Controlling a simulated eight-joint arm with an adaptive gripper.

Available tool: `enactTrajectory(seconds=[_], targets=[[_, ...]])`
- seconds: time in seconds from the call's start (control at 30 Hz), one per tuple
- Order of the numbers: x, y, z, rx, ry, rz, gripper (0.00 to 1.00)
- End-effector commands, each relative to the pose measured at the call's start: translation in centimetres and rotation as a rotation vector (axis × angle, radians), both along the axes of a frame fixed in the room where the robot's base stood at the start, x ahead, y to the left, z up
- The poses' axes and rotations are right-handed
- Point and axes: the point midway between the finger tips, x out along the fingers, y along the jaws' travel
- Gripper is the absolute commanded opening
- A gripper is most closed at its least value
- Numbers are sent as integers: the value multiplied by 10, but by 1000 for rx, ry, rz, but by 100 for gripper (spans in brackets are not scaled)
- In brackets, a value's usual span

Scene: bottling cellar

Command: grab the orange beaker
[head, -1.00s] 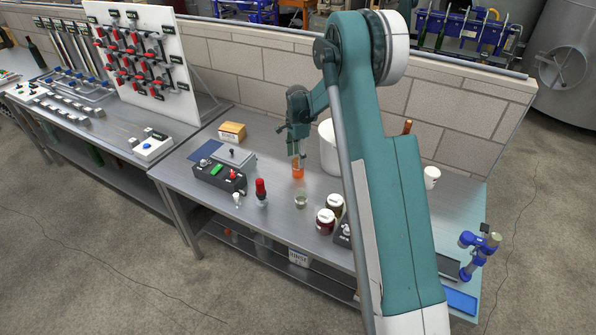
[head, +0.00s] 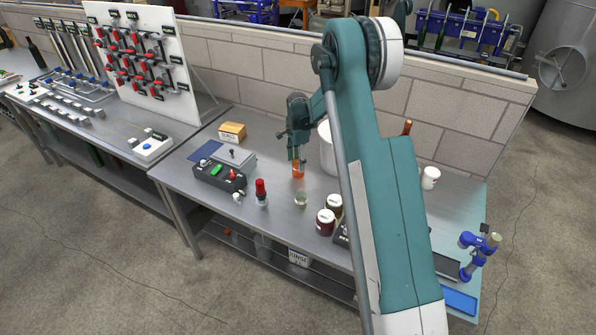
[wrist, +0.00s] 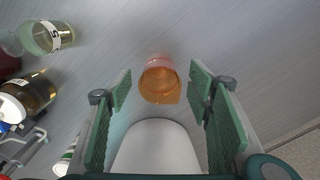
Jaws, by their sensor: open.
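The orange beaker (head: 298,171) stands upright on the metal bench, left of the white bucket in the head view. In the wrist view the orange beaker (wrist: 160,80) shows from above, ahead of and between the fingers. My gripper (head: 297,157) is just above the beaker and hides part of its top in the head view. In the wrist view my gripper (wrist: 160,92) has its green finger pads wide apart, with nothing held between them. I cannot tell whether a finger touches the beaker.
A glass beaker (head: 301,199) stands in front, with jars (head: 325,221) and a red-topped bottle (head: 261,192) nearby. The white bucket (head: 327,150) is close on the right. A control box (head: 219,176) lies left. Bare bench lies between the box and the orange beaker.

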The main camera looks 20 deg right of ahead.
Motion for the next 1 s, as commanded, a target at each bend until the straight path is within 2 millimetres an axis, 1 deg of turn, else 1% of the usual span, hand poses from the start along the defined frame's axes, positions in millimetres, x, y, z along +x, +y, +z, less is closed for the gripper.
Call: enactTrajectory(seconds=[0.17, 0.27, 0.6, 0.7, 1.0], targets=[[0, 0, -2, 0, 0, 0, 51], [0, -1, -8, 0, 0, 0, 51], [0, -2, -42, 0, 0, 0, 51], [0, -2, -49, 0, 0, 0, 51], [0, -2, -52, 0, 0, 0, 51]])
